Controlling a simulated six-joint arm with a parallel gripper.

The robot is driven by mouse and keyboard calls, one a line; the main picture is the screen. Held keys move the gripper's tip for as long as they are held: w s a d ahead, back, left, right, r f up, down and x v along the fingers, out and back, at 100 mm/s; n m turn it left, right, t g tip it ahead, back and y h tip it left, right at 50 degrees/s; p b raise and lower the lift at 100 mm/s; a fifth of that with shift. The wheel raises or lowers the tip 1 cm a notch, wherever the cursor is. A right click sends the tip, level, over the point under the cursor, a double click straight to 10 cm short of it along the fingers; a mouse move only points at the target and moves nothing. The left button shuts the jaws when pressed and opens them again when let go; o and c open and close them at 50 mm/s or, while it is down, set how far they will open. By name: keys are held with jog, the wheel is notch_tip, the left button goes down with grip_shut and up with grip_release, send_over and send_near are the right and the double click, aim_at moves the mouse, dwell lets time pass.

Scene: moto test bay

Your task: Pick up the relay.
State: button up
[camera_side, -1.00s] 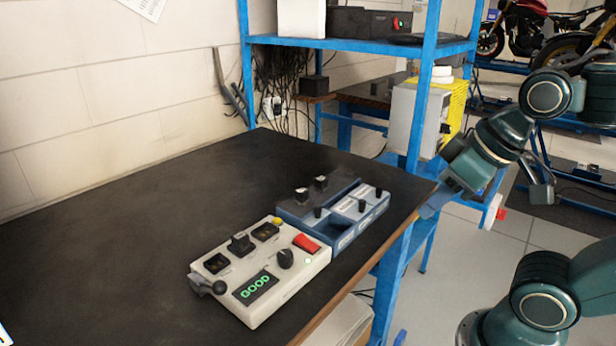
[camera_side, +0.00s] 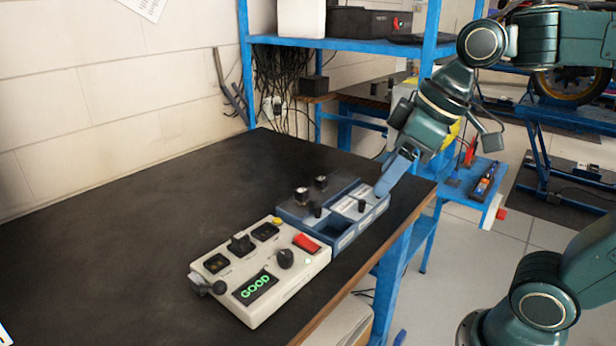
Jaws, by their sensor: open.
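A small black block (camera_side: 241,243), which looks like the relay, stands upright on top of the white tester box (camera_side: 300,285), between two dark recessed sockets. The tester's display (camera_side: 255,286) reads GOOD in green. My gripper (camera_side: 384,190) is at the right end of the blue tray (camera_side: 343,243), its blue finger pointing down and left. It is open and well apart from the black block. I cannot see the gap between its fingers clearly, nor whether it touches the tray.
The tray beside the tester holds several small dark upright pieces (camera_side: 302,196) and has an empty front compartment. The tester also has a red switch (camera_side: 306,243), a black knob (camera_side: 285,258) and a lever (camera_side: 219,287).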

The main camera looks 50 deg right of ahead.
jog(key=w+a+r+n+g+y, duration=0.1)
jog(key=w+a+n, duration=0.1)
jog(key=w+n, duration=0.35)
jog(key=w+a+r+n+g+y, duration=0.1)
jog(key=w+a+n, duration=0.1)
jog(key=w, duration=0.6)
jog(key=w+f+n+g, duration=0.1)
jog(key=w+f+n, duration=0.2)
jog(key=w, duration=0.2)
jog(key=w+a+f+n+g+y, duration=0.1)
jog(key=w+f+n, duration=0.2)
jog(key=w+n, duration=0.1)
jog(key=shift+w+f+g, duration=0.25)
jog(key=shift+w+g, duration=0.15)
jog(key=shift+w, duration=0.5)
jog(key=shift+a+f, duration=0.1)
send_near(241, 241)
jog(key=shift+w+f, duration=0.6)
jog(key=shift+f, duration=0.45)
jog(key=shift+a+f, duration=0.2)
jog(key=shift+f, duration=0.4)
